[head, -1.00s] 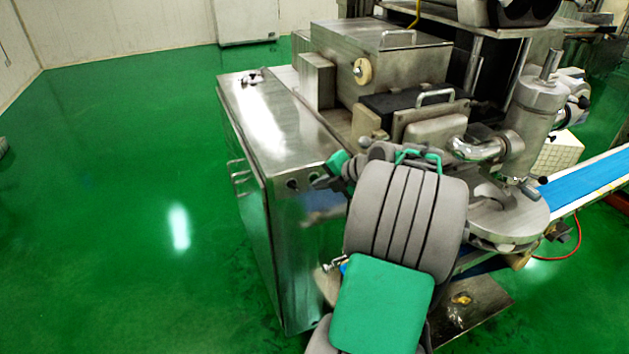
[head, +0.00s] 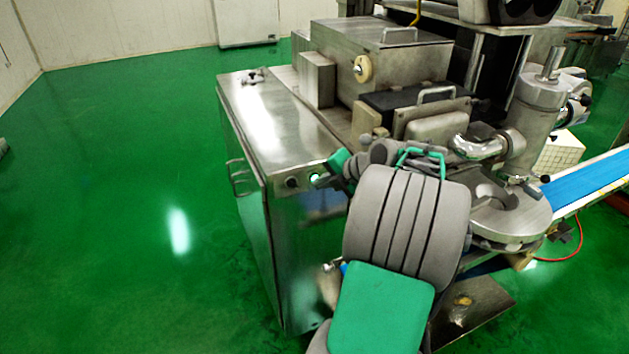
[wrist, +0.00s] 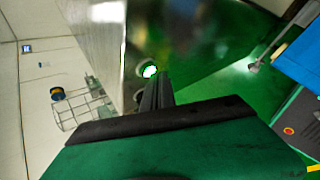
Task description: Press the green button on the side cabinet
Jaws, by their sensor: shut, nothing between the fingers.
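In the wrist view the shut fingers (wrist: 158,82) reach up to the button's edge. I cannot tell for sure whether they touch it.
A second, dark round control (head: 292,182) sits left of the button. Wire-like handles (head: 238,178) stick out from the cabinet's left side. The encrusting machine (head: 395,75) and a blue conveyor (head: 590,180) stand to the right. The green floor on the left is clear.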

